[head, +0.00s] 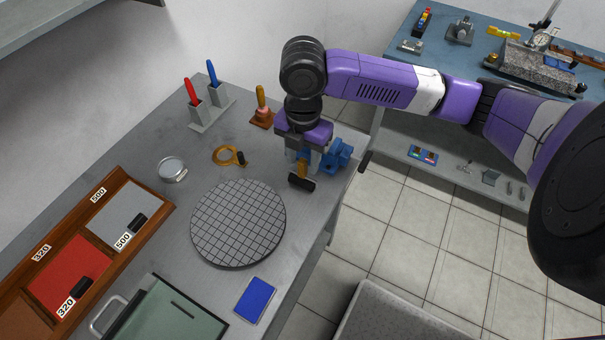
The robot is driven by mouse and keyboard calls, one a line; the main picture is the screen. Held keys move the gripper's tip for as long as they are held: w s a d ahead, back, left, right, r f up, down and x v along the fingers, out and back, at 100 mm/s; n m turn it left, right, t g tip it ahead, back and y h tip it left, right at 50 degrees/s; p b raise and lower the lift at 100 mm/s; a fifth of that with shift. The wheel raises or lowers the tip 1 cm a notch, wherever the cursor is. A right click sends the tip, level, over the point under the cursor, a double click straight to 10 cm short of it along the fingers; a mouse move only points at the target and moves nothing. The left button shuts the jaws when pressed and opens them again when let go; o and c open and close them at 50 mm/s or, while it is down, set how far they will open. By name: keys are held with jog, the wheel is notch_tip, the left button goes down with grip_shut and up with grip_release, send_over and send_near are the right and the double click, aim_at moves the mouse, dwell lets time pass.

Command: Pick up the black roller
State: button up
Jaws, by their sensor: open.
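The black roller (302,184) sits near the right edge of the grey workbench, with a short orange-brown handle (303,169) rising behind it. My gripper (302,164) points down over the roller from behind. Its jaws are open, and the handle shows at or between the fingertips. I cannot tell whether the fingers touch it. The upper part of the handle is hidden by my gripper.
A blue vise-like tool (338,155) stands close on the right. A round gridded plate (238,222) lies in front left. Behind left are a wooden-handled tool (262,117) and an amber coil (224,156). A blue pad (255,300) lies near the front edge.

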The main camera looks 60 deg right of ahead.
jog(key=shift+f, duration=1.15)
grip_shut()
dwell(0.5)
